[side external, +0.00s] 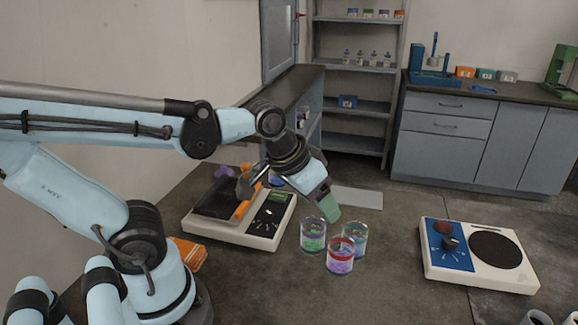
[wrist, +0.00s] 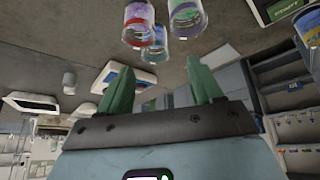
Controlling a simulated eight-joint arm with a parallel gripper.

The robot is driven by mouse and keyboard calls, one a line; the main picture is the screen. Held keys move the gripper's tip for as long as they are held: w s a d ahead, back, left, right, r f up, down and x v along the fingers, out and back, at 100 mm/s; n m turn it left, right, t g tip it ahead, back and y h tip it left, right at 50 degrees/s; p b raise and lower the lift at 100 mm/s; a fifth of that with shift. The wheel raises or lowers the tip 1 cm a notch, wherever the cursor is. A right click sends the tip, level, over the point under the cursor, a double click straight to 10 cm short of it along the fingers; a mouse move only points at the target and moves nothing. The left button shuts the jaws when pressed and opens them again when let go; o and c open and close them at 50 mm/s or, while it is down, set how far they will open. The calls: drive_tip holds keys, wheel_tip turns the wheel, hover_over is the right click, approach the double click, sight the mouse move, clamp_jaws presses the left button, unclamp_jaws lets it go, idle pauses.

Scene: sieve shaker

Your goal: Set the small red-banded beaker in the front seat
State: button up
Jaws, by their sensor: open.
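The red-banded beaker (side external: 340,262), clear with purple contents, stands upright on the table, nearest the camera in a cluster of three. It also shows at the top of the wrist view (wrist: 138,24). A beaker with green contents (side external: 313,240) stands to its left and one with blue contents (side external: 356,240) behind it to the right. My gripper (side external: 325,207), with green fingers, is above and behind the cluster, apart from the beakers. In the wrist view its fingers (wrist: 158,80) are spread and empty. I cannot make out which place is the front seat.
A cream device (side external: 260,236) with a dark plate and orange parts stands left of the beakers. A white unit (side external: 487,270) with a blue panel and dark round plate is at right. Table between the beakers and that unit is clear. Cabinets (side external: 445,125) and shelves stand behind.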

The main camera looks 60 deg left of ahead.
sight(341, 254)
drive_tip(key=shift+w+d+n+g, duration=1.85)
drive_tip(key=shift+w+g, duration=0.15)
drive_tip(key=shift+g, duration=0.9)
drive_tip(key=shift+w+a+f, duration=0.1)
drive_tip(key=shift+w+f, duration=0.05)
drive_tip(key=shift+f, duration=6.25)
drive_tip(key=c, duration=0.9)
drive_tip(key=shift+r, duration=0.2)
